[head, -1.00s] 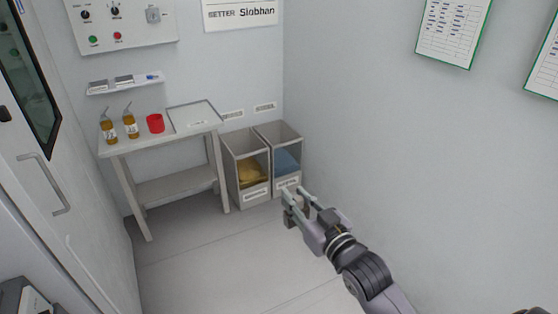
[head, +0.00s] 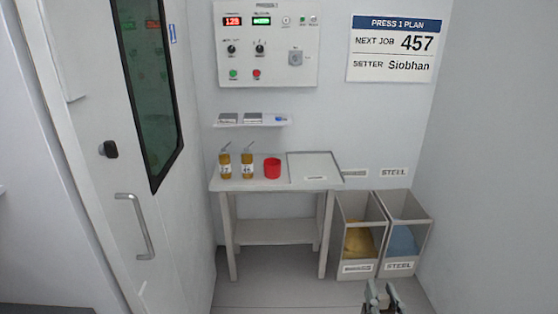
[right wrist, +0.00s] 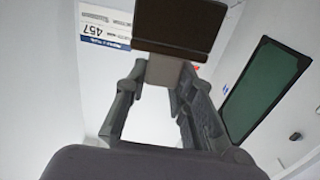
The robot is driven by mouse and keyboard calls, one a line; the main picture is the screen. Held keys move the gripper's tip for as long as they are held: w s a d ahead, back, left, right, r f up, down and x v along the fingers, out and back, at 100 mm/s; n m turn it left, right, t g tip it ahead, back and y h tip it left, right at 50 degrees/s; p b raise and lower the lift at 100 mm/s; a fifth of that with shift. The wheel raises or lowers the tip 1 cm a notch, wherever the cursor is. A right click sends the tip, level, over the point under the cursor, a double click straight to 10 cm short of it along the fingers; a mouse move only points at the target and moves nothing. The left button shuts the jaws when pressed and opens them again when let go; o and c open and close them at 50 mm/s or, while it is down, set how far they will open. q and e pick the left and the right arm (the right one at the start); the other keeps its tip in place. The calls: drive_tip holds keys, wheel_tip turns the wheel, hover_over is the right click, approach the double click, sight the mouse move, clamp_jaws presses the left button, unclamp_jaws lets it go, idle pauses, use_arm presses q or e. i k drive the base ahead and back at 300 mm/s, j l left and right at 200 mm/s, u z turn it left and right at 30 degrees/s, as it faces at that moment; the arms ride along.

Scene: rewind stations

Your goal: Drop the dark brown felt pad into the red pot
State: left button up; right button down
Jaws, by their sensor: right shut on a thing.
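The red pot (head: 272,168) stands upright on the small grey table, to the right of two amber bottles. My right gripper (head: 382,290) shows at the bottom edge of the head view, low in front of the bins and well apart from the pot. In the right wrist view its fingers (right wrist: 165,75) are shut on the dark brown felt pad (right wrist: 180,25), a flat dark slab with a pale part below it between the fingertips. I cannot make out the pad in the head view. My left gripper is not in view.
The table (head: 265,185) also bears two amber bottles (head: 235,165) and a pale framed panel (head: 314,167). Two open bins (head: 360,210) stand right of it, holding yellow and blue material. A small shelf (head: 253,121) hangs above. A door with a handle (head: 137,225) is at left.

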sight(271, 174)
drive_tip(key=i+l, duration=0.15)
drive_tip(key=i, duration=0.35)
drive_tip(key=i+l, duration=0.2)
drive_tip(key=i, duration=0.25)
drive_tip(key=i+l, duration=0.15)
drive_tip(key=i, duration=0.35)
drive_tip(key=i+l, duration=0.15)
drive_tip(key=i, duration=0.35)
drive_tip(key=i+l+u, duration=0.1)
drive_tip(key=i+u, duration=0.15)
drive_tip(key=u, duration=0.15)
drive_tip(key=i+l+u, duration=0.2)
drive_tip(key=u, duration=0.25)
drive_tip(key=i+l+u, duration=0.25)
drive_tip(key=u, duration=0.65)
